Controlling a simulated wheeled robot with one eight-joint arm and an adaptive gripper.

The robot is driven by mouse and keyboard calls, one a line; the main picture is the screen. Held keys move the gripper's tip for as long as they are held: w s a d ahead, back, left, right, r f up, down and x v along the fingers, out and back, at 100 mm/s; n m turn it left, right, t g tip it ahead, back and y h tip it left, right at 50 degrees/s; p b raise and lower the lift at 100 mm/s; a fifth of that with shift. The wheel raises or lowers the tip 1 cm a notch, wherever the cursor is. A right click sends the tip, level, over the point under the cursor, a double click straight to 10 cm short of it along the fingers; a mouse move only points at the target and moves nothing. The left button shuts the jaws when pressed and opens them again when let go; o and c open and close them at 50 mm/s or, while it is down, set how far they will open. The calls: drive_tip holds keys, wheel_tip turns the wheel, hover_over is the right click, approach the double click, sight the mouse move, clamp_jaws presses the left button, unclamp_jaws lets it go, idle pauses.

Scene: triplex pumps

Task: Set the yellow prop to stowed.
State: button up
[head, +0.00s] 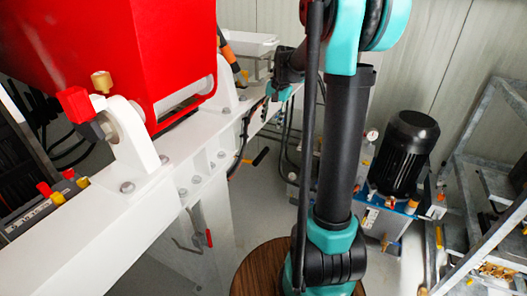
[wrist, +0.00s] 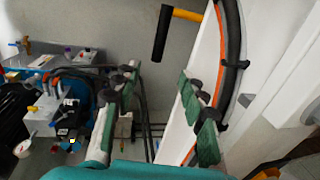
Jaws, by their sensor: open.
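A short yellow bar with a black cylindrical grip (wrist: 163,33) sticks out beside the white beam at the top of the wrist view. It looks like the yellow prop, but I cannot be sure. In the head view a small black grip (head: 260,156) shows beside the white frame, probably the same part. My gripper (wrist: 157,85) is open, its green-padded fingers spread with nothing between them. The grip lies beyond the fingertips, apart from them. In the head view my gripper (head: 279,88) is near the far end of the white beam, partly hidden by my arm.
The white beam (wrist: 205,65) with a black and orange cable runs close to my right finger. A red housing (head: 150,50) stands on the white frame (head: 105,215). A black motor (head: 403,150) on a blue unit and a metal rack (head: 480,205) stand right.

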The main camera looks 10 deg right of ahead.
sight(264, 152)
drive_tip(key=x, duration=1.6)
drive_tip(key=shift+f, duration=0.4)
clamp_jaws()
